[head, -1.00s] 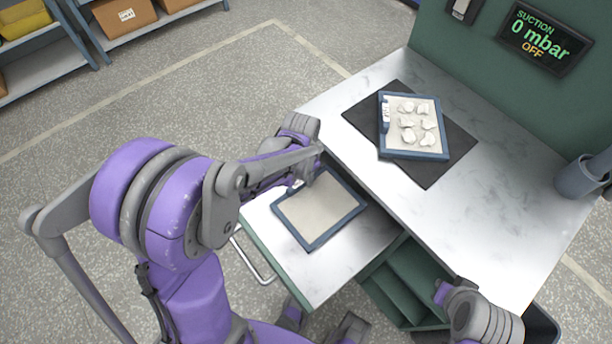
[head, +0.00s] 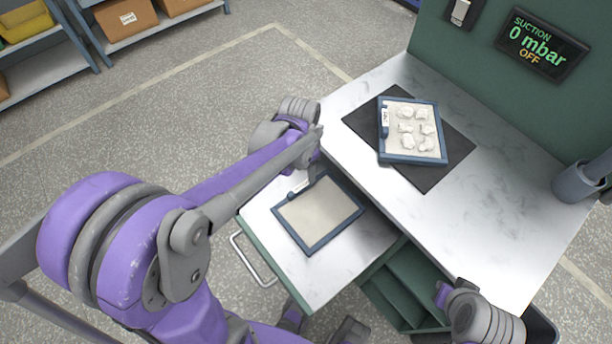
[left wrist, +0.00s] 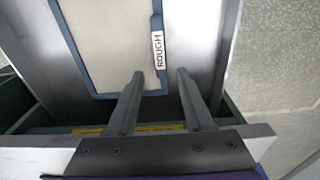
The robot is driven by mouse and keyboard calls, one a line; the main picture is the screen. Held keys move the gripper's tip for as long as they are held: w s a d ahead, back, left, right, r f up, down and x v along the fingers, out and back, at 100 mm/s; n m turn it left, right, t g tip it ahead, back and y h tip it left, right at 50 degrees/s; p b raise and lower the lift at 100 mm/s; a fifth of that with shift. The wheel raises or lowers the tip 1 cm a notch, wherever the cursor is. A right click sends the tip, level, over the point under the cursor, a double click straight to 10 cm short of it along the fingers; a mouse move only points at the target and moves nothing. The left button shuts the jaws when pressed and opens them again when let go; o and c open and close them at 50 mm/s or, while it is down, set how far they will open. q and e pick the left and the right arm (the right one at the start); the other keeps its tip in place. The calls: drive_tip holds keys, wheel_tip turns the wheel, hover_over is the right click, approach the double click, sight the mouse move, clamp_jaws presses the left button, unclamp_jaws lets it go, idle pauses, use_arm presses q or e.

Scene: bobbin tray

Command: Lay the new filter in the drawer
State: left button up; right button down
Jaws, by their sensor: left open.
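A clean filter with a blue frame and a plain pale sheet (head: 320,212) lies flat in the pulled-out drawer (head: 290,275). Its tag reads ROUGH in the left wrist view (left wrist: 158,50). My left gripper (left wrist: 160,73) is open and empty; its two fingers stand apart near the tagged edge of the filter, with nothing between them. In the head view my own arm hides most of this gripper. Another blue-framed filter (head: 411,158), with several pale lumps on it, lies on the dark mat on the bench. My right gripper (head: 443,294) is at lower right, jaws unclear.
The metal bench top (head: 485,215) is clear around the dark mat (head: 430,178). A grey cup-like holder (head: 578,182) stands at its right edge. A display (head: 545,42) reads suction 0 mbar, off. Green compartments (head: 405,285) lie beside the drawer, whose handle (head: 248,262) faces left.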

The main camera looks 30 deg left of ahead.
use_arm(q)
wheel_tip(320, 180, up, 5)
drive_tip(key=s+d+n+t, duration=0.2)
drive_tip(key=s, duration=0.4)
drive_tip(key=s+d+n+t, duration=0.2)
drive_tip(key=s, duration=0.5)
drive_tip(key=shift+d+t+p, duration=0.3)
drive_tip(key=shift+f, duration=0.1)
